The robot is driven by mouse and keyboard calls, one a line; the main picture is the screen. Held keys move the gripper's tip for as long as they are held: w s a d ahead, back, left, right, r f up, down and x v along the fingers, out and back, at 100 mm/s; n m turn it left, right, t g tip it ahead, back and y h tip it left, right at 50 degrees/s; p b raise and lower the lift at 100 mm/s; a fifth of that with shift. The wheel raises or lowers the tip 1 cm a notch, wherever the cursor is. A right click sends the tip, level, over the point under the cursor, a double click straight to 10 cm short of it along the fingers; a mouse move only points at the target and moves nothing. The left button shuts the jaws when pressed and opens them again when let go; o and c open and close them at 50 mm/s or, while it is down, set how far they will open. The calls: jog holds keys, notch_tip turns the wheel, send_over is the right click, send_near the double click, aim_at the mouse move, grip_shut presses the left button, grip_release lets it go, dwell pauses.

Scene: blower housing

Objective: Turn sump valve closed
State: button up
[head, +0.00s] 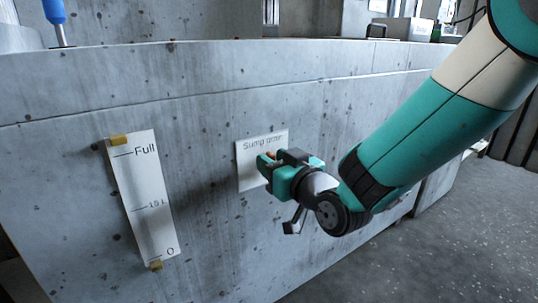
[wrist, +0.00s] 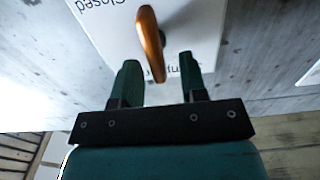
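The sump valve shows as an orange lever handle (wrist: 150,40) on a white label plate (wrist: 95,32) in the wrist view. "Closed" reads upside down at the plate's upper left, and other lettering is partly hidden behind the fingers. In the head view the plate (head: 246,178), marked "Sump drain", is on the concrete wall, and my gripper covers most of the handle. My gripper (wrist: 159,66) is at the plate, with its green fingers apart. The handle's near end shows between them, with a gap on each side. My gripper also shows in the head view (head: 268,164).
A white level gauge strip (head: 145,195), marked "Full" to 0, is fixed to the wall on the left. A blue-handled tool (head: 55,14) stands at the top left above the ledge. Clear grey floor (head: 440,240) lies to the right.

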jog(key=shift+w+a, duration=0.35)
jog(key=shift+w, duration=0.15)
